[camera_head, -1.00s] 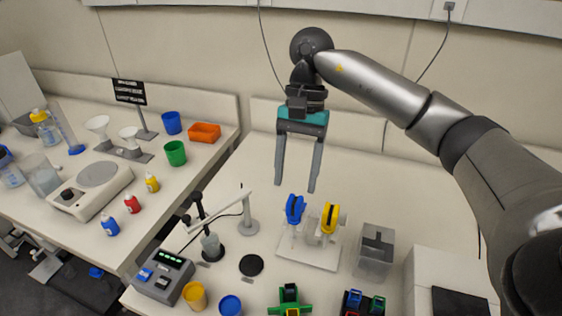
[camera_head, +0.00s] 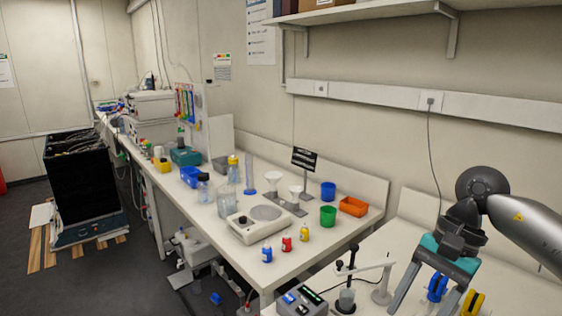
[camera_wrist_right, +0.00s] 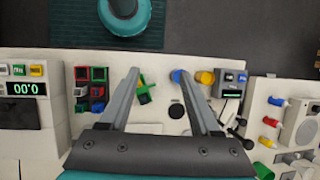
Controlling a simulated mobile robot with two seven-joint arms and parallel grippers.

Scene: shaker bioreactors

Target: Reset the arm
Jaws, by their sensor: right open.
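My right arm enters the head view from the right edge. Its right gripper (camera_head: 420,303) has a teal body and two long grey fingers pointing down over the right-hand bench. The fingers are spread apart with nothing held between them. In the right wrist view the same open gripper (camera_wrist_right: 157,76) shows its two fingers spread above the bench, with a green part (camera_wrist_right: 145,92) on the bench visible between them. My left gripper is in neither view.
Blue (camera_head: 437,287) and yellow (camera_head: 472,303) pieces sit close behind the fingers. A stand with a white arm (camera_head: 381,290) is left of them. The left bench holds a balance (camera_head: 257,224), bottles and cups. A shelf (camera_head: 375,8) hangs above.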

